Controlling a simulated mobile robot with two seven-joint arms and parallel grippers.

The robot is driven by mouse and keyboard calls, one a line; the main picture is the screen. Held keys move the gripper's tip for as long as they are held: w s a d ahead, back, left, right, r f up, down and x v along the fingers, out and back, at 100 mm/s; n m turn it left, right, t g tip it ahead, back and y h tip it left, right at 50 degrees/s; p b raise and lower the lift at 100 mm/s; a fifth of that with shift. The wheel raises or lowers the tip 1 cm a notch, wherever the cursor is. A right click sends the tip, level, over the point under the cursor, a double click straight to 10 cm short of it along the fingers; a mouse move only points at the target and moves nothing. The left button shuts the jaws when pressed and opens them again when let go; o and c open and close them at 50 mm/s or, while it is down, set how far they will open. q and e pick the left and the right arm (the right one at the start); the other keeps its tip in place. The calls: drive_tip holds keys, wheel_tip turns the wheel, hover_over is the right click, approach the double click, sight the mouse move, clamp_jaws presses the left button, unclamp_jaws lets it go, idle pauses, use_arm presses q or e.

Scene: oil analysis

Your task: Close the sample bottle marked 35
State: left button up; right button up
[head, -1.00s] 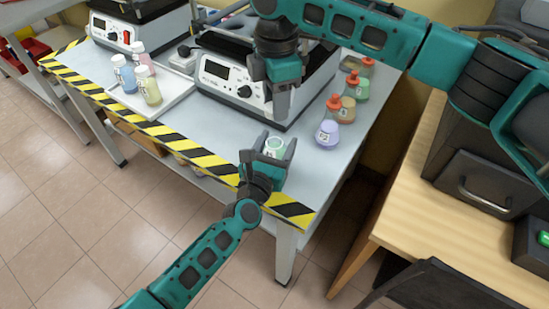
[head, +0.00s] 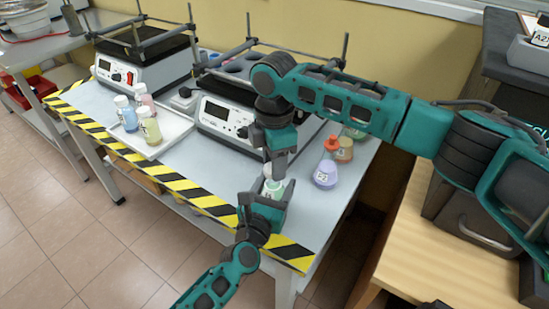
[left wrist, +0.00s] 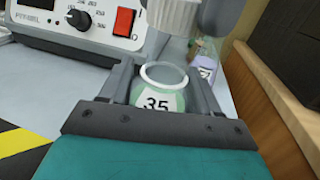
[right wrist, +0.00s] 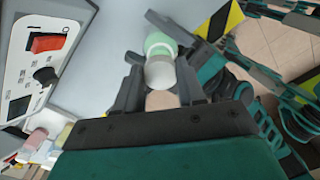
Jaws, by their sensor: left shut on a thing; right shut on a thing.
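The sample bottle marked 35 (left wrist: 160,101) is open-topped and holds green liquid. My left gripper (head: 264,205) is shut on it and holds it upright near the table's front edge. In the head view the bottle (head: 273,188) is partly hidden by the grippers. My right gripper (head: 277,170) is shut on a white ribbed cap (left wrist: 174,14), above the bottle. In the left wrist view a gap shows between cap and bottle rim. The right wrist view shows the cap (right wrist: 160,76) between the fingers, with the green bottle (right wrist: 157,42) beyond it.
A shaker with a red switch (head: 228,118) stands close behind the grippers. Red-stoppered flasks, including a purple one (head: 325,174), stand to the right. A white tray (head: 172,128) with several capped bottles is at the left. Striped tape (head: 190,191) marks the table's front edge.

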drive_tip(key=shift+f, duration=0.9)
drive_tip(key=shift+f, duration=0.6)
